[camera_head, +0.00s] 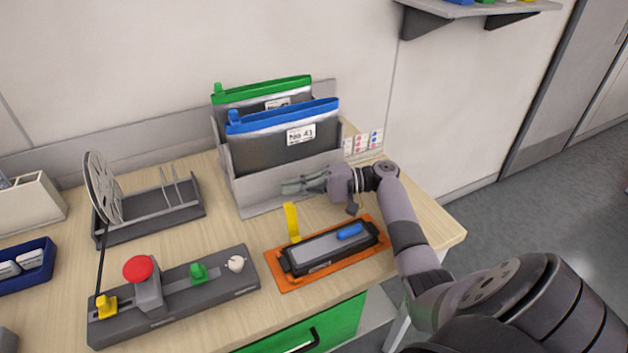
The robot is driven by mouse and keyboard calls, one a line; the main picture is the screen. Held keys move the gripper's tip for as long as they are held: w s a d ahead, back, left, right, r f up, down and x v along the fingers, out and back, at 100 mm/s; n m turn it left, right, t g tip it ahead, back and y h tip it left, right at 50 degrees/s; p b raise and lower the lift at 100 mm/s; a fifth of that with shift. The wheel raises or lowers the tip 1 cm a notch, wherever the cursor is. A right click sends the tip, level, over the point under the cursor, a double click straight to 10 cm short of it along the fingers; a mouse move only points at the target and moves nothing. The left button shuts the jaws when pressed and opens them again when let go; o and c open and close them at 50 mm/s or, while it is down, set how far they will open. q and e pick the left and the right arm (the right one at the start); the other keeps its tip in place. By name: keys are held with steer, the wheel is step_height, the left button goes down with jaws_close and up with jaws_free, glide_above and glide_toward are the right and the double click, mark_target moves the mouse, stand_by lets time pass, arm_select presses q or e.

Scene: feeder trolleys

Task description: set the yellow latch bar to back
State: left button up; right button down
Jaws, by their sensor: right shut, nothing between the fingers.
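A yellow bar (292,222) stands nearly upright at the back left edge of a dark grey unit (325,248). The unit lies on an orange base plate (290,284) near the front right of the table. A blue handle (350,231) sits on the unit's top, at its right. My right gripper (291,187) reaches in from the right, above and behind the yellow bar. It is shut and empty, its fingers pointing left in front of the grey file holder (277,194). It appears apart from the bar. My left gripper is out of view.
The file holder carries a green-topped and a blue-topped pouch (290,135). A control strip (175,325) with a red button (139,269), green knob and yellow block lies front left. A reel stand (150,215) is behind it. A green drawer (315,328) is below the table edge.

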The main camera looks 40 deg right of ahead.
mark_target(293, 223)
steer(key=shift+s+a+r+p, duration=0.25)
steer(key=shift+s+a+p, duration=0.55)
steer(key=shift+s+p, duration=0.25)
steer(key=shift+s+a, duration=0.1)
steer(key=shift+s, duration=0.5)
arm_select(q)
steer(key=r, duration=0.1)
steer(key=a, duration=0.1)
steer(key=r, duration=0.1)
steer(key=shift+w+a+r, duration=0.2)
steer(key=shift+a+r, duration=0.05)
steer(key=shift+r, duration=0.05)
arm_select(e)
steer(key=shift+s+a, duration=0.1)
steer(key=shift+s, duration=0.25)
steer(key=shift+s+a+r+n, duration=0.1)
steer(key=shift+s+r+n, duration=0.3)
steer(key=shift+n, duration=0.2)
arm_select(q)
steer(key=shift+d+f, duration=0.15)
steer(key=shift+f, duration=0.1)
